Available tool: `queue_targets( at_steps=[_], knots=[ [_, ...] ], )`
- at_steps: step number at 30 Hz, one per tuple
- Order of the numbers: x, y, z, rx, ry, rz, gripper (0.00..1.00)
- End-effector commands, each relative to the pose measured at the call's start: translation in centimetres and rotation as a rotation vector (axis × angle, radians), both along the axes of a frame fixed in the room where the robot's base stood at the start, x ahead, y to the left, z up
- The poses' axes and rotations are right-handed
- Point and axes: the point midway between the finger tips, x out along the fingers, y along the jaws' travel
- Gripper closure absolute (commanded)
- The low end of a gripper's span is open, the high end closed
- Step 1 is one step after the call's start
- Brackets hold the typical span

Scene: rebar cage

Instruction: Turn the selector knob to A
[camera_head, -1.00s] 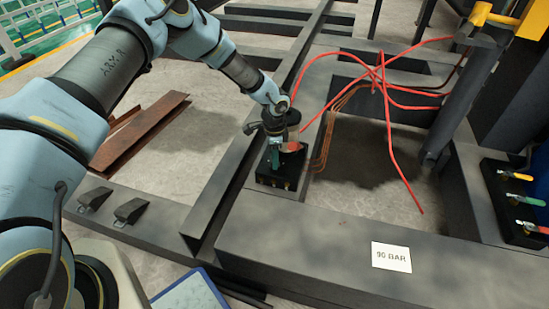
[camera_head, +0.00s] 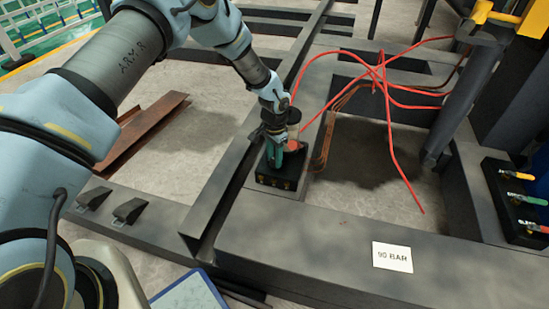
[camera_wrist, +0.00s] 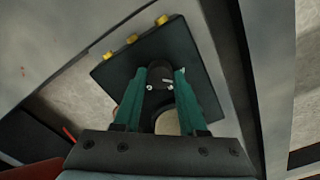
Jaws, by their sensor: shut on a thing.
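The black selector box (camera_head: 275,182) sits on the dark steel frame in the head view, and its dark plate (camera_wrist: 112,78) shows in the wrist view. My gripper (camera_head: 276,160) reaches down onto the top of the box. In the wrist view its two teal fingers (camera_wrist: 160,92) stand on either side of a black knob (camera_wrist: 159,76) with small light marks, and are shut on it. A reddish round part (camera_head: 292,146) shows just behind the fingers. The letters around the knob cannot be read, and my gripper hides most of it in the head view.
Red hoses (camera_head: 386,125) lie looped over the frame at the right, beside copper-coloured lines (camera_head: 328,140). A "90 BAR" label (camera_head: 392,257) lies on the front beam. A black box with coloured levers (camera_head: 520,200) stands at the far right. Rusty steel (camera_head: 140,135) lies at the left.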

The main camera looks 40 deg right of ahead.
Motion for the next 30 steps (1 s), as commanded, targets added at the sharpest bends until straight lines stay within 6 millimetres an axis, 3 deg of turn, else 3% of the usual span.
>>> queue_targets(
  at_steps=[12,29,30],
  knots=[
    [0.03,-0.04,0.03,-0.001,-0.001,0.205,1.0],
    [0.03,-0.02,0.03,-0.001,0.0,0.239,1.0],
    [0.03,-0.02,0.03,-0.001,0.0,0.239,0.57]
  ],
)
